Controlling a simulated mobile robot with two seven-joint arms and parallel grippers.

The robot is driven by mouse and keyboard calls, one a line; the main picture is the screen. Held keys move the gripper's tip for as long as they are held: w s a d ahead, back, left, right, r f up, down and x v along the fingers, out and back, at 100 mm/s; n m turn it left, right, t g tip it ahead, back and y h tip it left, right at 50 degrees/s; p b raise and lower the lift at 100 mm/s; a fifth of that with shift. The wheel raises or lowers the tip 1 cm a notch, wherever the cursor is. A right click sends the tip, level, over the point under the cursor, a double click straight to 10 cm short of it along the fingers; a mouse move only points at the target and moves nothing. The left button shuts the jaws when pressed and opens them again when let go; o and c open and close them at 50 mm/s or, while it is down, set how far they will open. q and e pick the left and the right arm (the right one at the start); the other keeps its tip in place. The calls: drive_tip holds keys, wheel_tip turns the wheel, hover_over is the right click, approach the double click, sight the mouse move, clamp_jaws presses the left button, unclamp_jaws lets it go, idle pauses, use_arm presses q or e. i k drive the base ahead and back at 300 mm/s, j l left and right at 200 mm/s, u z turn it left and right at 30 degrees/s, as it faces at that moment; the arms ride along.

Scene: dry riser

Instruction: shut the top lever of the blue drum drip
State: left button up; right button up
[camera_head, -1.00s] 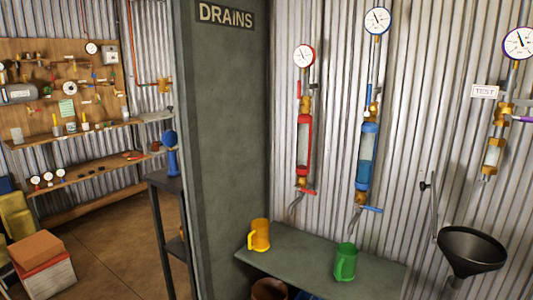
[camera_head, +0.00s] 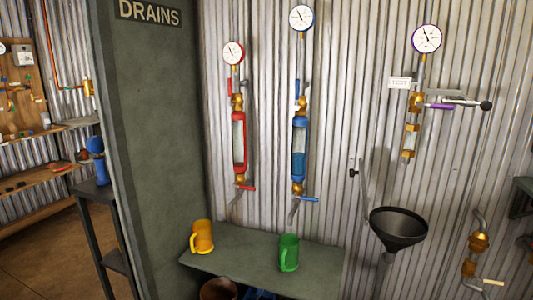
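The blue drum drip (camera_head: 299,150) hangs upright on the corrugated wall, with a clear sight glass between blue end caps. A round white gauge (camera_head: 302,18) tops its pipe. Its top lever (camera_head: 297,91) is small and blue and seems to lie upright along the pipe above the drum; its exact angle is hard to tell at this size. Its bottom lever (camera_head: 310,198) is blue and points right, roughly level, just above the spout. Neither of my grippers is in view.
A red drum drip (camera_head: 239,140) hangs left of it, and a brass one with a purple lever (camera_head: 441,106) right. Below are a shelf (camera_head: 225,262), yellow mug (camera_head: 202,237), green mug (camera_head: 289,252) and black funnel (camera_head: 398,228). A green partition (camera_head: 160,150) stands left.

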sight(297, 90)
drive_tip(key=i+z, duration=0.2)
drive_tip(key=i, duration=0.85)
